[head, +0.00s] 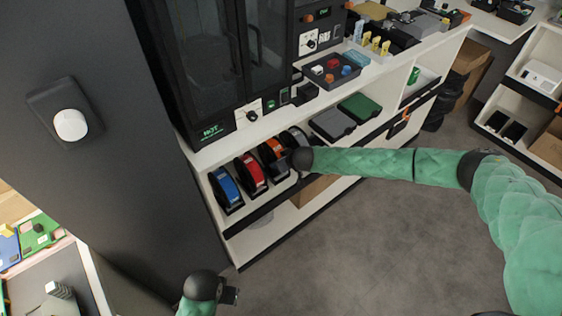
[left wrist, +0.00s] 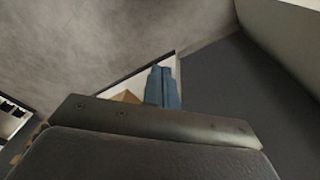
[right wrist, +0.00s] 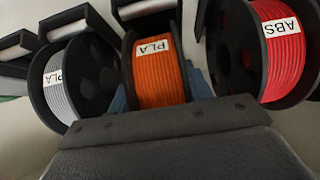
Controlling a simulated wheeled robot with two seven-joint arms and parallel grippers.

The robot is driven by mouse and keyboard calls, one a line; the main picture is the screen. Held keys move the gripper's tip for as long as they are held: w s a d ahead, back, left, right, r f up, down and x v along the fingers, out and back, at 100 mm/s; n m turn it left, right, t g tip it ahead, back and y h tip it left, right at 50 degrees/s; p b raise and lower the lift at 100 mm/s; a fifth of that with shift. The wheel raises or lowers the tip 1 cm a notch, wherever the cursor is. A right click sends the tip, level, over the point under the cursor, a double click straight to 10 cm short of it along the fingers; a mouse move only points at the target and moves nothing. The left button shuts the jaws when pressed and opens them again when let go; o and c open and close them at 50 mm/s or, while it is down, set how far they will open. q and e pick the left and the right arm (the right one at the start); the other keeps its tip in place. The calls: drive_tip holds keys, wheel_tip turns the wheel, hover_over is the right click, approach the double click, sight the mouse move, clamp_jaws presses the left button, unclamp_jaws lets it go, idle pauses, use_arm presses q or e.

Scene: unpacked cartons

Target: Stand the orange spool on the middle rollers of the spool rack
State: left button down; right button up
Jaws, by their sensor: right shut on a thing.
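The orange spool (head: 273,156) stands upright in the spool rack (head: 236,207), between the red spool (head: 250,173) and the grey spool (head: 294,138). My right gripper (right wrist: 160,92) is shut on it, with one blue fingertip at each side. Its PLA label faces the right wrist camera. The black hand hides part of the orange and grey spools in the head view. Whether the orange spool's flanges rest fully on the rollers is hidden. My left gripper (head: 231,295) is low in front, away from the rack; its fingertips (left wrist: 163,87) are together and empty.
A blue spool (head: 226,187) stands left of the red one. The dark printer cabinet (head: 215,70) rises above the shelf. Grey and green boxes (head: 345,115) lie right of the rack. A dark panel (head: 75,180) fills the left. The floor (head: 350,240) is clear.

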drive_tip(key=shift+f, duration=0.2)
drive_tip(key=shift+f+b, duration=0.25)
drive_tip(key=shift+b, duration=0.25)
drive_tip(key=shift+f, duration=0.2)
drive_tip(key=shift+b, duration=0.3)
use_arm(q)
wheel_tip(320, 180, up, 8)
drive_tip(key=s, duration=0.1)
drive_tip(key=shift+s+a+f, duration=0.15)
drive_tip(key=shift+s+a, duration=0.05)
drive_tip(key=shift+s, duration=0.05)
use_arm(e)
drive_tip(key=o, duration=1.5)
use_arm(q)
drive_tip(key=shift+w, duration=0.25)
